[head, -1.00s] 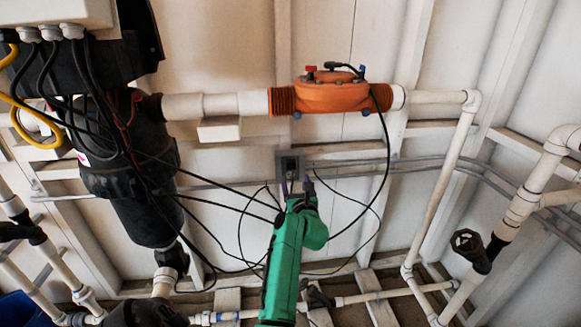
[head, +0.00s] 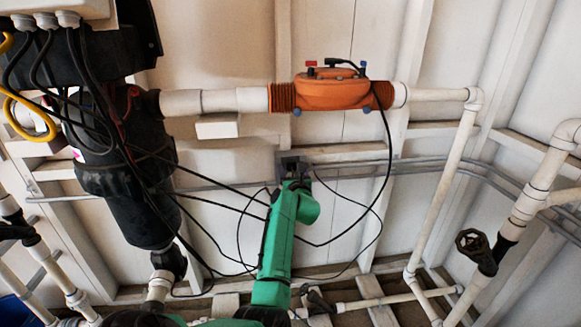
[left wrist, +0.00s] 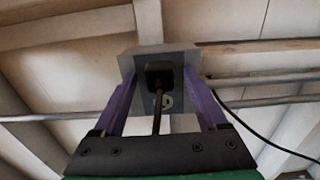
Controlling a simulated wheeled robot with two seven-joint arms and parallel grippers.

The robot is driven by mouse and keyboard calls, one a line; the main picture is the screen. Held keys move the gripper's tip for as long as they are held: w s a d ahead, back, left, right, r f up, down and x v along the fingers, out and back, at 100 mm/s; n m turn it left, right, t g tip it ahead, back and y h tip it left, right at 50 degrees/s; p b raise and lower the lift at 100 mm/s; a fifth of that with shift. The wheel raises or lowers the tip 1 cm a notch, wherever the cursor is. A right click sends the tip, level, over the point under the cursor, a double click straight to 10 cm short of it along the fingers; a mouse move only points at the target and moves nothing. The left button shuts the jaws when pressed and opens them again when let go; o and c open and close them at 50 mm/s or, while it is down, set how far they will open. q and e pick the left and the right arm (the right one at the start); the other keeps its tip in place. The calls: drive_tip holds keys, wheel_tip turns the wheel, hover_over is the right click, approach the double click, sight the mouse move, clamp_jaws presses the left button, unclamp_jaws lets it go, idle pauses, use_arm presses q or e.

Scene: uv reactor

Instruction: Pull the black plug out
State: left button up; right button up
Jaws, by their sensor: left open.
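The black plug (left wrist: 160,72) sits in the grey outlet box (left wrist: 128,62) on the wall, straight ahead in the left wrist view. Its dark cord hangs down from it toward my gripper. My left gripper (left wrist: 160,84) is open, with one purple finger on each side of the plug. The fingertips reach up to the box front. I cannot tell whether they touch the plug. In the head view the outlet box (head: 284,158) shows behind my left gripper (head: 293,172), which hides the plug. My right gripper is not in view.
An orange reactor (head: 335,92) sits on the white pipe above the outlet. Several black cables hang between the black unit (head: 125,195) at left and the outlet area. Grey conduits (head: 400,165) run along the wall at right, and a dark valve handle (head: 476,250) stands at lower right.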

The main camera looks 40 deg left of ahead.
use_arm(q)
drive_tip(key=shift+p, duration=0.5)
idle(0.7)
clamp_jaws()
drive_tip(key=shift+d, duration=0.1)
drive_tip(key=shift+s+d, duration=0.1)
drive_tip(key=shift+p+v, duration=0.85)
drive_tip(key=shift+v, duration=0.2)
drive_tip(key=shift+p+v, duration=0.75)
drive_tip(key=shift+v, duration=1.05)
